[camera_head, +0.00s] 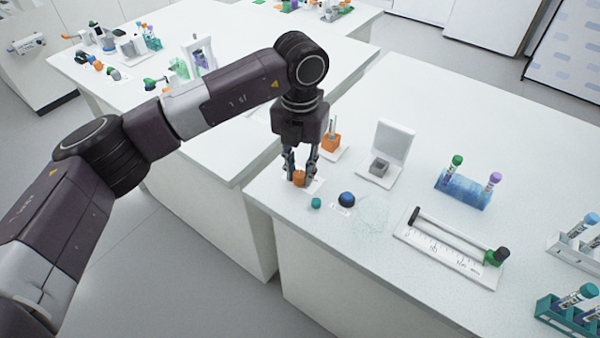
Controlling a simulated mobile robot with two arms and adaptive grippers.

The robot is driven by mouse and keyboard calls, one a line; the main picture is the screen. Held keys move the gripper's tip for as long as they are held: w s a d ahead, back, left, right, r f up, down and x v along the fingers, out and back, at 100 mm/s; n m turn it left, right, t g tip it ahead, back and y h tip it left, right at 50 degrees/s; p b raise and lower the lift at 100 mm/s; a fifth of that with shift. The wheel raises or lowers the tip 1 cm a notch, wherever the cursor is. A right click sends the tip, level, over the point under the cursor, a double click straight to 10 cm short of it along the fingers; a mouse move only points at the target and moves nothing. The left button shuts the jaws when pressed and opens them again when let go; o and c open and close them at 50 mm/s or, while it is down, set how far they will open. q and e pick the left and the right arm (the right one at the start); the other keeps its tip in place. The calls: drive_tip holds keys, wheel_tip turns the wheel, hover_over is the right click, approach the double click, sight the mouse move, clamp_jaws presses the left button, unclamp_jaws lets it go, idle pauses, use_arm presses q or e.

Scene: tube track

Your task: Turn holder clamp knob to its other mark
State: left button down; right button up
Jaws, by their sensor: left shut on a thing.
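My left gripper (300,176) comes down from above at the near left part of the table, fingers pointing down. It is shut on a small round orange knob (299,179), which shows between the fingertips. The knob sits on a small pale plate on the table; its marks are too small to read. An orange block with a thin upright post (331,142) stands just behind the gripper to the right, partly beside the fingers. My right gripper is not in view.
A teal ball-like knob (316,203) and a blue one (347,199) lie close in front. The table's front left edge is near.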

sight(300, 173)
use_arm(q)
drive_tip(key=shift+n, duration=0.3)
drive_tip(key=c, duration=1.7)
unclamp_jaws()
drive_tip(key=shift+r, duration=0.1)
wheel_tip(300, 173, up, 12)
drive_tip(key=shift+f, duration=0.1)
